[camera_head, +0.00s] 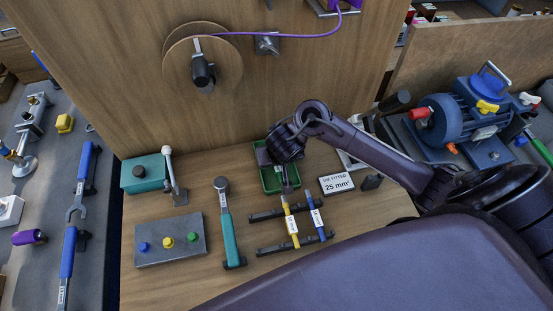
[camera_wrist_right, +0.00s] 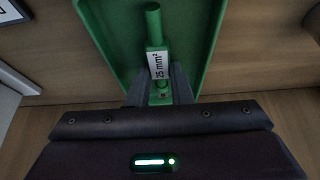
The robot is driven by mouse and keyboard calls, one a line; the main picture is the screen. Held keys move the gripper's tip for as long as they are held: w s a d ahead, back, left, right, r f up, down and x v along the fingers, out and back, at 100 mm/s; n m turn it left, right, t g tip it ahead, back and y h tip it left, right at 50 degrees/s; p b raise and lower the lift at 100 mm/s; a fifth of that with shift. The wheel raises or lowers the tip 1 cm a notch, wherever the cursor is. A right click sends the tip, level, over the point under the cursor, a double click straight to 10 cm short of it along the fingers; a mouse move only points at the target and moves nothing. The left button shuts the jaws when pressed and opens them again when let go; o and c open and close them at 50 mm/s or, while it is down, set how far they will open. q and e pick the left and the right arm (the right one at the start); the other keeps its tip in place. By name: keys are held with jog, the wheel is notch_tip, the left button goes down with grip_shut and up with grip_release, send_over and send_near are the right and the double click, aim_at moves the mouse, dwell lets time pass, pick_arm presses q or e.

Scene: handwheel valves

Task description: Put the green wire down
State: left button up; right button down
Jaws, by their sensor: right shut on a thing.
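In the right wrist view the green wire (camera_wrist_right: 153,22) is a short green rod with a white "25 mm²" label. It stands between the two fingers of my right gripper (camera_wrist_right: 159,92), which is shut on it. Behind it is the green tray (camera_wrist_right: 205,40), which also shows in the head view (camera_head: 270,186). In the head view my right gripper (camera_head: 287,184) points down at the tray, and the wire cannot be made out there. I cannot tell whether the wire touches the tray floor. My left gripper is not in view.
In front of the tray, yellow (camera_head: 291,226) and blue (camera_head: 317,218) labelled pieces lie across dark bars. A "25 mm²" sign (camera_head: 337,184) stands right. A teal-handled tool (camera_head: 229,235), a button box (camera_head: 165,243) and a teal box (camera_head: 143,174) are left. A wooden panel (camera_head: 110,70) rises behind.

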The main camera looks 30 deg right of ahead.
jog(key=c, duration=1.3)
grip_release()
jog(key=shift+f, duration=0.15)
jog(key=shift+r, duration=0.3)
jog(key=p+v, duration=1)
jog(key=v, duration=0.1)
jog(key=shift+s+r, duration=0.2)
jog(key=shift+r, duration=0.15)
jog(key=shift+f, duration=0.1)
